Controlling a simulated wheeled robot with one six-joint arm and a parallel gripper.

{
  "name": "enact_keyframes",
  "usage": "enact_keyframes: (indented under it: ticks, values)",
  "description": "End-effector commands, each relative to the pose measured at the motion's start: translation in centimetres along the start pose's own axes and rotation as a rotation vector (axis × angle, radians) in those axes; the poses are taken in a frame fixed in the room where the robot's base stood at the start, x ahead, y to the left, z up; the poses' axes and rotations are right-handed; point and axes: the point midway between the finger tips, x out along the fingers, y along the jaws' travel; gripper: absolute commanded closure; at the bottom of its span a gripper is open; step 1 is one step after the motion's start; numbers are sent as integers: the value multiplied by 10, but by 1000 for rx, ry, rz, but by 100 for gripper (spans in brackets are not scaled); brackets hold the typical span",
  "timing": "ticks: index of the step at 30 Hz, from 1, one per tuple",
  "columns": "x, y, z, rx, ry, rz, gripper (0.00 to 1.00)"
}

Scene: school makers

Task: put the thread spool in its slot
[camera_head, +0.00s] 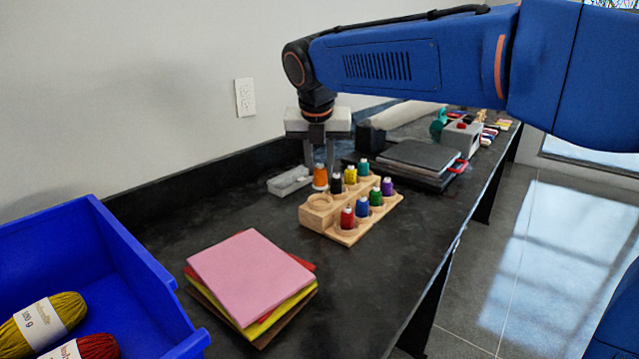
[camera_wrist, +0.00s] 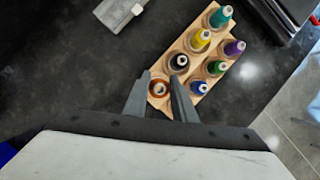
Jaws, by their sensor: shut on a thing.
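The orange thread spool (camera_head: 320,178) is upright between the fingers of my gripper (camera_head: 319,166), which is shut on it. In the wrist view, the spool (camera_wrist: 158,89) shows end-on between the two fingertips. The wooden spool rack (camera_head: 345,237) stands on the dark counter. An empty round slot (camera_head: 320,203) is at its near left end, and the spool hangs just above this slot with a small gap. The other slots hold red (camera_head: 347,218), blue, green, purple, black (camera_head: 336,184), yellow and teal spools. In the wrist view, my fingers and palm hide the red one.
Coloured sheets (camera_head: 250,275) and a blue bin (camera_head: 150,295) with yarn are nearer. Bare counter surrounds the rack's front, and its edge runs along the right.

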Motion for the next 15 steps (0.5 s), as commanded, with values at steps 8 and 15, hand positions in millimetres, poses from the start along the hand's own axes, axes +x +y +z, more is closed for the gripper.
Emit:
enact_keyframes:
  ticks: [8,15]
  values:
    - [21,0,-9,-1,0,-1,97]
    - [42,1,-17,0,0,0,97]
